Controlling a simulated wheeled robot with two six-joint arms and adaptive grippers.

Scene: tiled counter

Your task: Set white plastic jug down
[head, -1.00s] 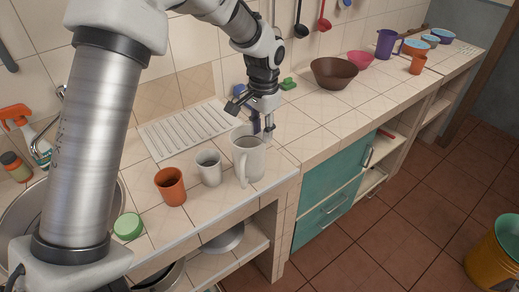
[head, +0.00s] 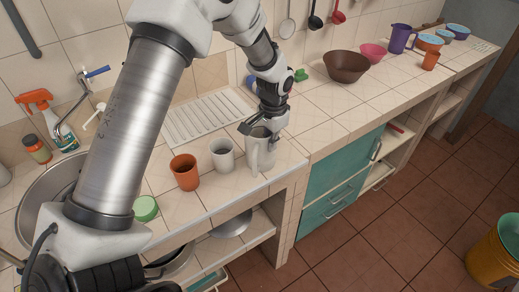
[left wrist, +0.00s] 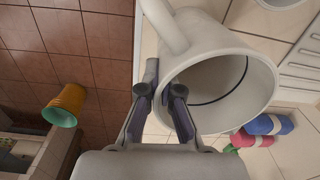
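The white plastic jug (head: 260,152) is upright at the counter's front part, just right of a white cup (head: 222,154). Its base appears at counter height; I cannot tell whether it bears its full weight there. My left gripper (head: 264,128) is above it, pointing down at its rim. In the left wrist view, the open mouth of the jug (left wrist: 245,95) fills the upper right, its handle rising at upper left. The left gripper's fingers (left wrist: 162,95) straddle the rim, one inside and one outside, and look closed on it. My right gripper is not in view.
An orange cup (head: 185,172) stands left of the white cup, near the front edge. A ribbed drainboard (head: 207,118) lies behind, the sink (head: 50,200) at left. A brown bowl (head: 346,67) stands farther right. The counter between jug and bowl is clear.

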